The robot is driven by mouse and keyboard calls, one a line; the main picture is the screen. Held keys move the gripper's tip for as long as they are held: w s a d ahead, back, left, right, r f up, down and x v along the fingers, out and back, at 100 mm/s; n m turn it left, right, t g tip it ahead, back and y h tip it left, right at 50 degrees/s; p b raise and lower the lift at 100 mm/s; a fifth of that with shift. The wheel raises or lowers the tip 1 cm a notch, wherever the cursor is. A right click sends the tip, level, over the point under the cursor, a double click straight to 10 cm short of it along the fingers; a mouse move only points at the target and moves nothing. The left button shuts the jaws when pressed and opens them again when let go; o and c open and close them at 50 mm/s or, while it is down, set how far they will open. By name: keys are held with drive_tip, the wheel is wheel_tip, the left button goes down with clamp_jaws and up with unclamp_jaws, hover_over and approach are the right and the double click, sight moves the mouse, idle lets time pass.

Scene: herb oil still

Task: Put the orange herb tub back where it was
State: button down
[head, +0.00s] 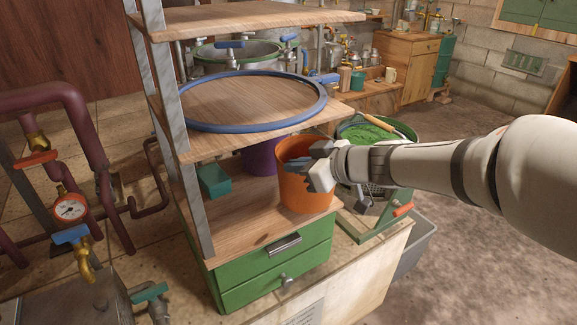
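The orange tub (303,193) is upright at the front right edge of the lower wooden shelf board, and its base appears to be on or just over the board. My gripper (318,172) reaches in from the right and is at the tub's right rim. Its grey fingers overlap the rim, and part of it shows against the tub's opening. I cannot tell whether the fingers are closed on the rim or only around it. The tub's contents are hidden.
A purple tub (260,158) and a teal box (214,180) stand on the same board. A blue ring (255,127) lies on the board above. Green drawers (275,275) are below. A green-filled pan (368,133) stands right, behind my arm. Bare board (235,225) shows front left.

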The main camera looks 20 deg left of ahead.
drive_tip(key=a, duration=0.1)
drive_tip(key=w+a, duration=0.1)
drive_tip(key=a, duration=0.1)
drive_tip(key=shift+f+b, duration=0.15)
drive_tip(key=shift+b, duration=0.2)
drive_tip(key=shift+a+f+b, duration=0.1)
drive_tip(key=shift+f+b, duration=0.45)
drive_tip(key=shift+f, duration=0.2)
drive_tip(key=shift+r, duration=0.1)
drive_tip(key=c, duration=1.7)
unclamp_jaws()
